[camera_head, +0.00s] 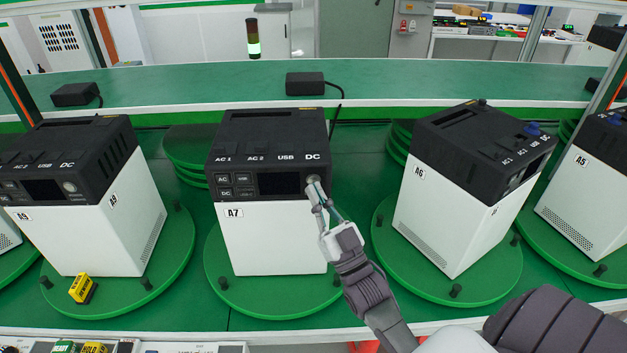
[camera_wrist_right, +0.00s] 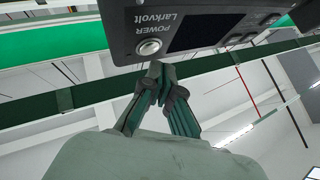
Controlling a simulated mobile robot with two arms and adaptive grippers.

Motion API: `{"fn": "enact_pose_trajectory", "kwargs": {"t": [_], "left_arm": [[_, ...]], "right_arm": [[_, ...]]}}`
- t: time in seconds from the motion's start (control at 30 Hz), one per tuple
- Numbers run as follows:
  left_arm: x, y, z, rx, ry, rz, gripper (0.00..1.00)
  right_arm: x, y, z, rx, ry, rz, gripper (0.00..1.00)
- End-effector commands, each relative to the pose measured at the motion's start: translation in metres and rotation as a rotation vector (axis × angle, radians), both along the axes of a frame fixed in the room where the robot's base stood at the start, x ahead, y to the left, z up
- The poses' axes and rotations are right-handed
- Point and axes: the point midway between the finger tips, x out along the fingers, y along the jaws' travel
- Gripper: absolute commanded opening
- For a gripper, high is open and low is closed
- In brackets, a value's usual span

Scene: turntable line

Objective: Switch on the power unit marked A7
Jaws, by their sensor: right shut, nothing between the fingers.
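The power unit marked A7 (camera_head: 266,238) is a white box with a black top, standing upright on a green round turntable (camera_head: 222,287). Its dark display (camera_head: 279,184) shows no light. My right gripper (camera_head: 315,185) is shut and empty, with its fingertips at the right end of A7's front panel, over the round button there. In the right wrist view the silver round power button (camera_wrist_right: 149,47) shows beside the word POWER, and the shut fingertips (camera_wrist_right: 158,68) are just short of or close to it; I cannot tell whether they touch. My left gripper is not in view.
Unit A9 (camera_head: 125,235) stands at left, A6 (camera_head: 440,215) at right and A5 (camera_head: 585,205) at far right, each on a green turntable. A small yellow block (camera_head: 81,288) lies on A9's turntable. A black adapter (camera_head: 305,84) sits on the ledge behind A7.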

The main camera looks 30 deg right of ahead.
Motion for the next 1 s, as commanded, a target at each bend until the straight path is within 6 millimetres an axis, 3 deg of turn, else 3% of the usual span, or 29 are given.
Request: {"fn": "enact_pose_trajectory", "kwargs": {"t": [1.0], "left_arm": [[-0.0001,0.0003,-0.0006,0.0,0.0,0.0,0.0]], "right_arm": [[0.0072,-0.0045,0.0001,0.0,0.0,0.0,0.0]]}}
